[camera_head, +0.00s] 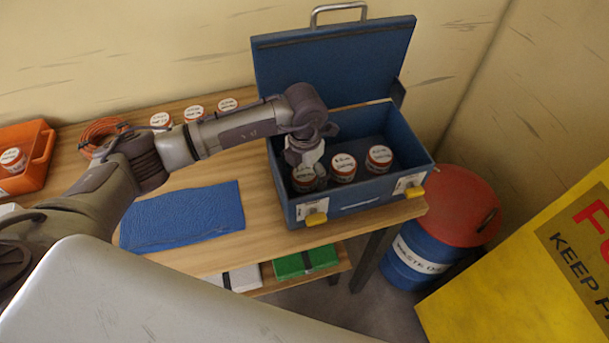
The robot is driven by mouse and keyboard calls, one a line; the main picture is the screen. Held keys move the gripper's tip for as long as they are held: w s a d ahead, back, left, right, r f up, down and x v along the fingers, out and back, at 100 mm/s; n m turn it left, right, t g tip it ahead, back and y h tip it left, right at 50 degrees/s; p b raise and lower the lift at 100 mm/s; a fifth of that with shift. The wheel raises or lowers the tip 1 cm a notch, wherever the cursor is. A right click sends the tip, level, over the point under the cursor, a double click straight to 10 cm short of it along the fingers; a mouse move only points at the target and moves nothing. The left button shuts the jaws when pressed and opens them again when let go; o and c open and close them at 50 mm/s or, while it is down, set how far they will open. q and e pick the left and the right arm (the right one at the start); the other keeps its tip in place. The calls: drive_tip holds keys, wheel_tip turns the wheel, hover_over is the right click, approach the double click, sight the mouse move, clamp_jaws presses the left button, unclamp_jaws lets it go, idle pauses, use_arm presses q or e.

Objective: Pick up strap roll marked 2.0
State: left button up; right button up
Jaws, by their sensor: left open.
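Three small round rolls with white labelled tops and orange-red edges stand in the open blue toolbox (361,208): a left one (303,174), a middle one (343,166) and a right one (379,155). Their label figures are too small to read surely, so I cannot tell which is marked 2.0. My left gripper (307,168) is open inside the box, pointing down at the left roll, and partly hides it. I cannot tell whether it touches the roll. My right gripper is not in view.
Several similar rolls (194,112) stand at the table's back, beside an orange coil (98,134). An orange bin (40,155) is at the far left. A blue mat (185,215) lies in front. The box lid (335,62) stands up behind. A waste drum (458,215) stands right.

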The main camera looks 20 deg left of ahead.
use_arm(q)
drive_tip(key=c, duration=1.4)
